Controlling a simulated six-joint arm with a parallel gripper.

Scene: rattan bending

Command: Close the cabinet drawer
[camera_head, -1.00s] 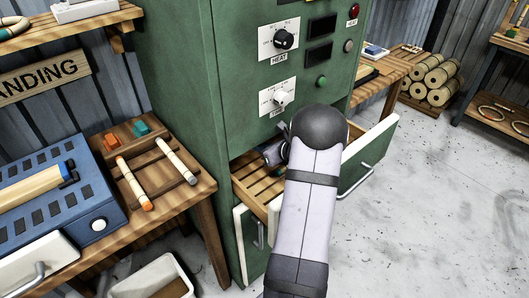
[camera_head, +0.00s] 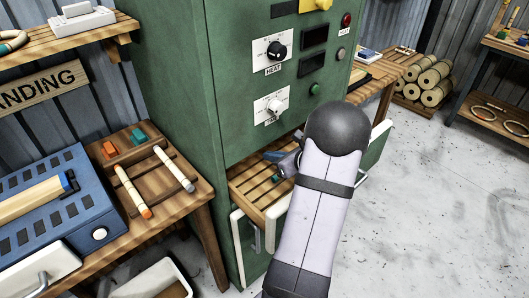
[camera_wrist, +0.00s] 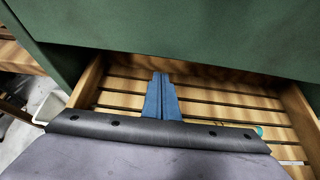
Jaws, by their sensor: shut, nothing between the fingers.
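The cabinet drawer stands open from the green cabinet (camera_head: 240,120). Its slatted wooden bottom (camera_head: 258,188) and the right end of its pale front (camera_head: 381,131) show in the head view; my arm hides much of its middle. My gripper (camera_head: 271,156) is over the open drawer, near the cabinet face. In the wrist view the blue fingers (camera_wrist: 161,93) are shut and empty above the slats (camera_wrist: 210,101), pointing toward the green cabinet face (camera_wrist: 190,35). Whether they touch the drawer I cannot tell.
A wooden bench (camera_head: 190,205) with a blue box (camera_head: 55,205) and sticks stands at left. A pale bin (camera_head: 150,280) is below it. Another table (camera_head: 395,68) and rolled bundles (camera_head: 432,83) are at right. The floor at right is clear.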

